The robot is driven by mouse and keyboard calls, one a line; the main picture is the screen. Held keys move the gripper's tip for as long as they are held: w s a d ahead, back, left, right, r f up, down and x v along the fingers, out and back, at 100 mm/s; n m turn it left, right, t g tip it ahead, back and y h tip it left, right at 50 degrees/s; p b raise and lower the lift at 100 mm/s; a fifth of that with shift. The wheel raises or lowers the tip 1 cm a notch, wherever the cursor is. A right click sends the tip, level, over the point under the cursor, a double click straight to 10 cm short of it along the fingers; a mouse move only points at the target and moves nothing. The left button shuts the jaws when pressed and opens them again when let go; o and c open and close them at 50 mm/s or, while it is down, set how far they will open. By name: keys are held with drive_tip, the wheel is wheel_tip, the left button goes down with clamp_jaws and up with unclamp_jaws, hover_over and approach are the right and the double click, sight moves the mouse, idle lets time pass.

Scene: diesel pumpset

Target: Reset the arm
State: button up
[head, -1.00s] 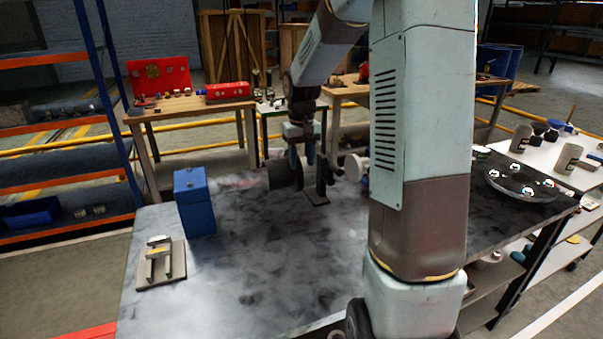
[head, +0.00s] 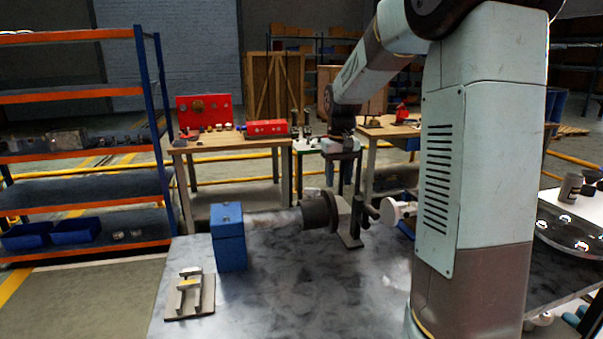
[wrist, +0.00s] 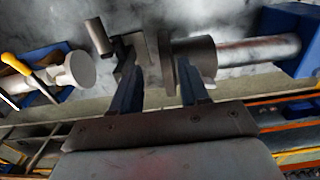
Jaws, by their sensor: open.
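My gripper (head: 342,152) hangs from my arm above the far side of the metal-topped table in the head view. In the wrist view its two blue fingers (wrist: 158,88) are spread apart with nothing held between them. Beyond the fingers lies a dark flanged coupling (wrist: 195,58) on a pale shaft (wrist: 258,50). The coupling (head: 318,212) also shows in the head view, beside a dark upright bracket (head: 352,238). The fingertips look apart from the coupling, though the exact gap is hard to judge.
A blue block (head: 228,240) stands at the shaft's left end, with a small plate fixture (head: 190,295) in front. A pale cylinder (wrist: 80,68) and a yellow-handled tool (wrist: 15,63) lie at left in the wrist view. The front middle of the table (head: 310,290) is clear.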

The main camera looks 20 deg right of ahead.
drive_tip(key=s+a+r+t, duration=0.2)
drive_tip(key=s, duration=0.7)
drive_tip(key=s+a+r+t, duration=0.1)
drive_tip(key=s+a+r, duration=0.1)
drive_tip(key=s, duration=0.8)
drive_tip(key=s+a+r+t, duration=0.2)
drive_tip(key=s, duration=0.7)
drive_tip(key=shift+s+r+t, duration=0.2)
drive_tip(key=shift+s+t, duration=0.1)
drive_tip(key=shift+s, duration=0.1)
drive_tip(key=shift+a, duration=0.1)
idle(0.9)
